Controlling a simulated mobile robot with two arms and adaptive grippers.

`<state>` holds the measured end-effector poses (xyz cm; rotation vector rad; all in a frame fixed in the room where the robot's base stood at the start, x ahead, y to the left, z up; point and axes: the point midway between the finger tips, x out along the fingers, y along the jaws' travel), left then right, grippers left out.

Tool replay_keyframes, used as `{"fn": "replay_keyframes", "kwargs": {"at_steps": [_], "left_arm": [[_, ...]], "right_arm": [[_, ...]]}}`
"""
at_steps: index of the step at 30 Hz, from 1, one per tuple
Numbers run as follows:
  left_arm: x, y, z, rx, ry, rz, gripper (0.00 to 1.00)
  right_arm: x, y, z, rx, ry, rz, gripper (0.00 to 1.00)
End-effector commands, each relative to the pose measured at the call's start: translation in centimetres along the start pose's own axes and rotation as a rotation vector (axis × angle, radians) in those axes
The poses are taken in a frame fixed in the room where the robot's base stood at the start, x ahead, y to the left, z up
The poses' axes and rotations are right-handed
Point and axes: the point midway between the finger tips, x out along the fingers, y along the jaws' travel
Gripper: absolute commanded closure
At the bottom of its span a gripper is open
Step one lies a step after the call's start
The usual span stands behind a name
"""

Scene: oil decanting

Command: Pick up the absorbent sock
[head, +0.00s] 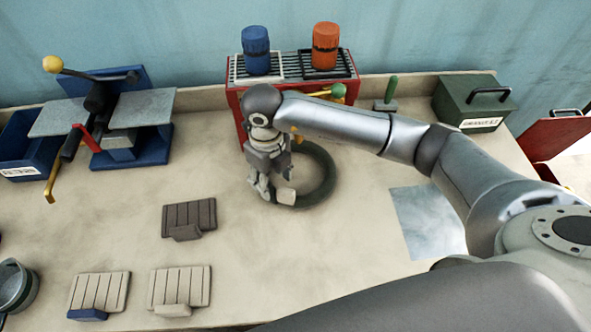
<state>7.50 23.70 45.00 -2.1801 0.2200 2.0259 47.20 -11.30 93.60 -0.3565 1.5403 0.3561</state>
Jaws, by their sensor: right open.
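A dark grey-green ring (326,189), which looks like the absorbent sock, lies flat on the pale bench in front of the red stand. My right gripper (275,192) points down over the ring's left side, with its fingers apart. One pale fingertip overlaps the ring's lower left part in the picture. I cannot tell whether the fingers touch the ring. The wrist and fingers hide the ring's left part. My left gripper is not in view.
Behind the ring stands a red stand (234,98) with a blue canister (256,50) and an orange canister (325,46). A green box (471,103) is at the back right. A lever device (133,143) is at left. Grey slotted pads (189,217) lie front left. The bench front centre is clear.

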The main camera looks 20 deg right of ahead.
Motion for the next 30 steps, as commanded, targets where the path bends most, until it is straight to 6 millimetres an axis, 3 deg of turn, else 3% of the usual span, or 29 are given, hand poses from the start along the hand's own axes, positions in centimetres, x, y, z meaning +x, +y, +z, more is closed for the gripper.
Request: {"fn": "replay_keyframes", "kwargs": {"at_steps": [6,10,17,30], "left_arm": [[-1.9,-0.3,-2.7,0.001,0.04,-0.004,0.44],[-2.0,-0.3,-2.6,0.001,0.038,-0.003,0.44],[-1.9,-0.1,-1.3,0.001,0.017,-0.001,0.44],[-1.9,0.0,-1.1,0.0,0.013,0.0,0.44]], "right_arm": [[3.1,0.0,0.1,0.001,0.006,0.003,0.48],[4.3,0.0,0.2,-0.001,0.003,0.001,0.48],[4.5,0.0,0.2,-0.002,0.001,0.001,0.48],[4.5,-0.1,0.2,-0.001,0.001,0.001,1.0]]}}
